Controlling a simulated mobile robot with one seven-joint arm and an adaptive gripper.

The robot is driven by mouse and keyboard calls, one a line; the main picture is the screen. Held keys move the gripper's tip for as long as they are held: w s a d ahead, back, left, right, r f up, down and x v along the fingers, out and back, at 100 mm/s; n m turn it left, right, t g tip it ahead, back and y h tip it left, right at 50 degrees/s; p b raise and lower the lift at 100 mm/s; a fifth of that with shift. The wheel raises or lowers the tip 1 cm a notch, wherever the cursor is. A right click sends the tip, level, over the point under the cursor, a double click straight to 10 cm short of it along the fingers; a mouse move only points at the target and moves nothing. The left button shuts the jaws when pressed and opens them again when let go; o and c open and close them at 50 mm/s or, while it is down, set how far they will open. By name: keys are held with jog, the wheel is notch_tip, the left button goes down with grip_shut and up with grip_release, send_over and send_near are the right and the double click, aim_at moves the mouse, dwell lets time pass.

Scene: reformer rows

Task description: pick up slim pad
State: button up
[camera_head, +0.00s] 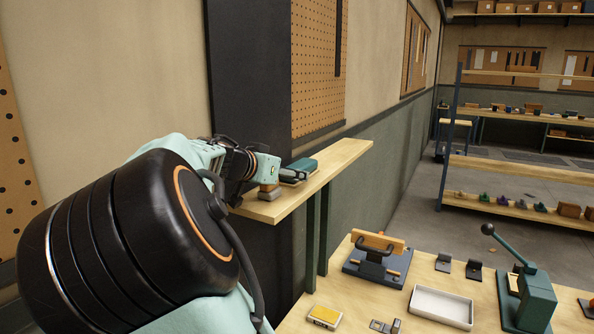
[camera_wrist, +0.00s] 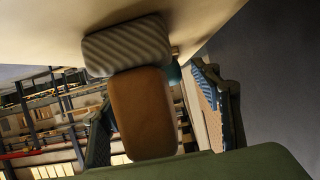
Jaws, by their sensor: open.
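I cannot tell for certain which piece is the slim pad. In the wrist view a tan-brown rounded pad (camera_wrist: 145,115) lies between the two spread fingers of my gripper (camera_wrist: 152,96). A grey ribbed pad (camera_wrist: 127,45) lies just beyond it, against the pale shelf surface. In the head view my gripper (camera_head: 262,174) is at the wooden wall shelf (camera_head: 325,160), over a small tan and grey piece (camera_head: 269,192) near the shelf's near end. My gripper is open. Whether its fingers touch the brown pad is unclear, and my arm hides part of this area.
A dark teal object (camera_head: 301,167) lies on the shelf just right of my gripper. The pegboard wall stands close behind. Below right, a workbench holds a white tray (camera_head: 441,306), a green lever press (camera_head: 532,298), a yellow-topped block (camera_head: 324,316) and a clamp-like fixture (camera_head: 376,261).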

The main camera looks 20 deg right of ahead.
jog(key=c, duration=1.2)
jog(key=shift+c, duration=0.5)
jog(key=shift+r, duration=0.15)
